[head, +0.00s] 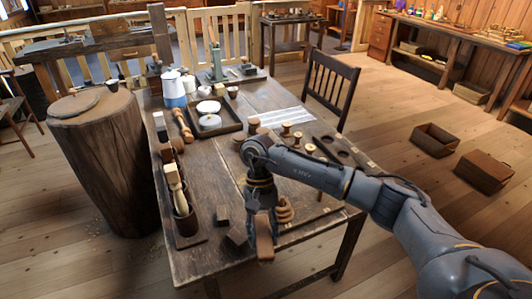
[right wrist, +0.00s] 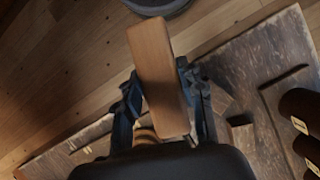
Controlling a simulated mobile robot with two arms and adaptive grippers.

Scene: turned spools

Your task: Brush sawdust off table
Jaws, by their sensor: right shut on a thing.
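My right gripper (head: 262,212) is over the near edge of the worn wooden table (head: 205,262), shut on an oblong brown wooden piece (head: 264,242). In the right wrist view this wooden piece (right wrist: 158,75) sits between the two fingers (right wrist: 160,108). It looks like the back or handle of a brush; no bristles show. I cannot make out sawdust on the tabletop apart from its worn, pale patches. My left gripper is not in view.
Turned spools (head: 287,128) and a tray (head: 222,126) stand farther back. A stump (head: 100,165) is left of the table, a chair (head: 330,85) behind.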

